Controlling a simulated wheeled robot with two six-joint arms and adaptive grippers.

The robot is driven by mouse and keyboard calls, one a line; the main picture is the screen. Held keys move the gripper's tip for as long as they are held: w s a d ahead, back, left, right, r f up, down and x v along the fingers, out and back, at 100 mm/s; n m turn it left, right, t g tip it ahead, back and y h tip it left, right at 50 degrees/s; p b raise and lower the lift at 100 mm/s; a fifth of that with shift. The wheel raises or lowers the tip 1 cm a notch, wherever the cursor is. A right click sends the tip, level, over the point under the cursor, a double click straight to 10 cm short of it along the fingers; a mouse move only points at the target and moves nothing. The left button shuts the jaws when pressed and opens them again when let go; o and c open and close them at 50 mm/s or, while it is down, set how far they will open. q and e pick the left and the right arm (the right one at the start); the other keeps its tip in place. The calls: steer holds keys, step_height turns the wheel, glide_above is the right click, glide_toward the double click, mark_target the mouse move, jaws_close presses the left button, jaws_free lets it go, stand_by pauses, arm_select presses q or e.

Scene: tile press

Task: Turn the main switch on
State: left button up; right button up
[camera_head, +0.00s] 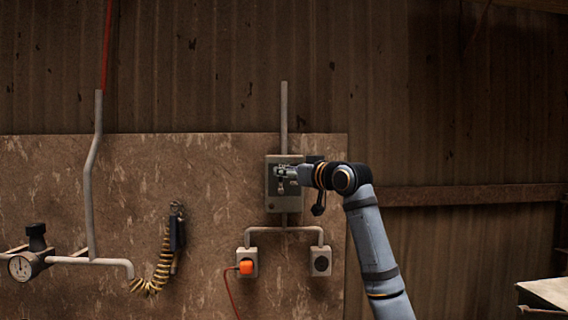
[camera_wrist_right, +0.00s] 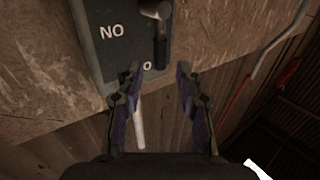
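The grey switch box (camera_head: 271,203) is on the brown wall panel, partly hidden behind my right gripper (camera_head: 283,174). In the right wrist view the box (camera_wrist_right: 108,55) shows a white "NO" marking, which reads as an upside-down "ON", and part of another white mark. I see nothing held. Whether a finger touches the lever is not clear. My left gripper is not in view.
A coiled yellow hose (camera_head: 160,268), a gauge (camera_head: 22,267) and pipes are to the left. A table corner (camera_head: 546,291) is at lower right.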

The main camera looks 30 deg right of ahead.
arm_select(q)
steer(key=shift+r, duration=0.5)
arm_select(e)
steer(key=shift+w, duration=0.9)
jaws_close()
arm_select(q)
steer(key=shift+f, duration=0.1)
